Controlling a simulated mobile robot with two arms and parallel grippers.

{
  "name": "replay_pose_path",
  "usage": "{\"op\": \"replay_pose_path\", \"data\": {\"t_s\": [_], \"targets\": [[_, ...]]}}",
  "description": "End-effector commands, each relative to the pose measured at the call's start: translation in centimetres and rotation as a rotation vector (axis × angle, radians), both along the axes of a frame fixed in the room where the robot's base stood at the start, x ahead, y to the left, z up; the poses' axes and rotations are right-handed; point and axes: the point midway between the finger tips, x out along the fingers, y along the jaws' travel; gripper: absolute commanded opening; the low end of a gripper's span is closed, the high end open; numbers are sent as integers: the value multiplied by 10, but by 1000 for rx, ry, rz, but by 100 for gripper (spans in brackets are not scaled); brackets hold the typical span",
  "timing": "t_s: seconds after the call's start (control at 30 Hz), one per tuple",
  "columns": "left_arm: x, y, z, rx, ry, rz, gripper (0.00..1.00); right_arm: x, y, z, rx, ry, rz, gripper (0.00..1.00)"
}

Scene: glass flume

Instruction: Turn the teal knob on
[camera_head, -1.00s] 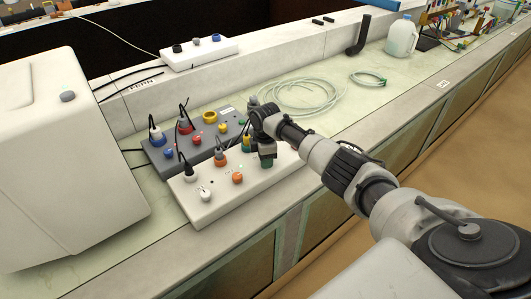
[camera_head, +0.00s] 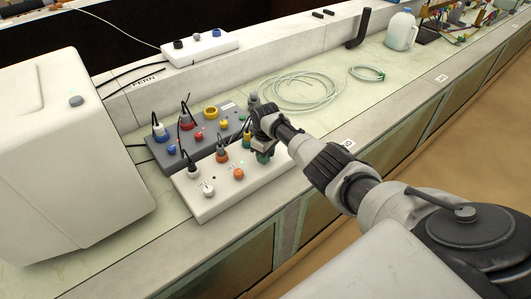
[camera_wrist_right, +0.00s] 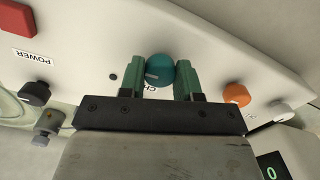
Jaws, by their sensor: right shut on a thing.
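The teal knob (camera_wrist_right: 160,68) is a round knob with a pale mark line on the white control box (camera_wrist_right: 70,50). In the right wrist view it sits between the two green fingers of my right gripper (camera_wrist_right: 161,76), which are shut on it. In the head view my right gripper (camera_head: 264,156) is at the right end of the white control box (camera_head: 215,200); it hides the knob there. My left gripper is not in view.
An orange knob (camera_wrist_right: 236,94) and a white knob (camera_wrist_right: 280,111) are right of the gripper; a black knob (camera_wrist_right: 36,92) is left. A grey box (camera_head: 190,138) with cables stands behind. Coiled tubing (camera_head: 300,90) lies on the bench beyond.

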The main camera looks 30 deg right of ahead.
Motion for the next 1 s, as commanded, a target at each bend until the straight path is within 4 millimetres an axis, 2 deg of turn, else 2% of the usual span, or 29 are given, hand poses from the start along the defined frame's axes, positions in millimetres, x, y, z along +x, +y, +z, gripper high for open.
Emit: {"op": "replay_pose_path", "data": {"t_s": [0.67, 0.7, 0.8, 0.87, 1.0], "targets": [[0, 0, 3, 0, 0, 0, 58, 1, 0, 2, -1, -4, -68, 9], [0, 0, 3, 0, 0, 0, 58, 1, 0, 2, -1, -4, -68, 34], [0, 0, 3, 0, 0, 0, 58, 1, -1, 2, -1, -4, -67, 50], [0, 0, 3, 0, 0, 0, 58, 1, 0, 1, 0, -2, -67, 58], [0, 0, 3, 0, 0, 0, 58, 1, 0, 1, -1, -1, -66, 58]]}}
